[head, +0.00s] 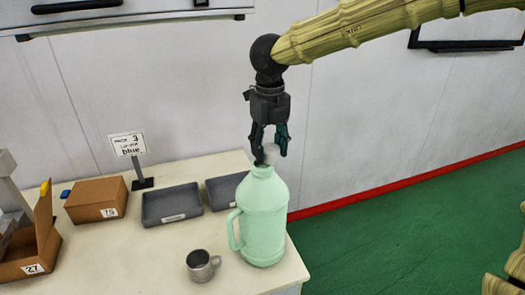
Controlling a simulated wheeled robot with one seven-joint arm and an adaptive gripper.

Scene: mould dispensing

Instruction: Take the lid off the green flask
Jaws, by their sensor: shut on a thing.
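The green flask (264,218) stands upright near the right end of the table, its handle to the left. My gripper (271,150) is directly above the flask's neck, pointing down. Its fingers are shut on a pale grey-white lid (272,154), which shows between the fingertips. The lid appears at or just above the flask's mouth; I cannot tell for certain whether the two still touch.
A metal mug (201,265) stands in front left of the flask. Two grey trays (172,204) lie behind it. A sign (128,145), a closed brown box (97,200) and an open box (30,250) are further left. The table (130,265) is bare at front.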

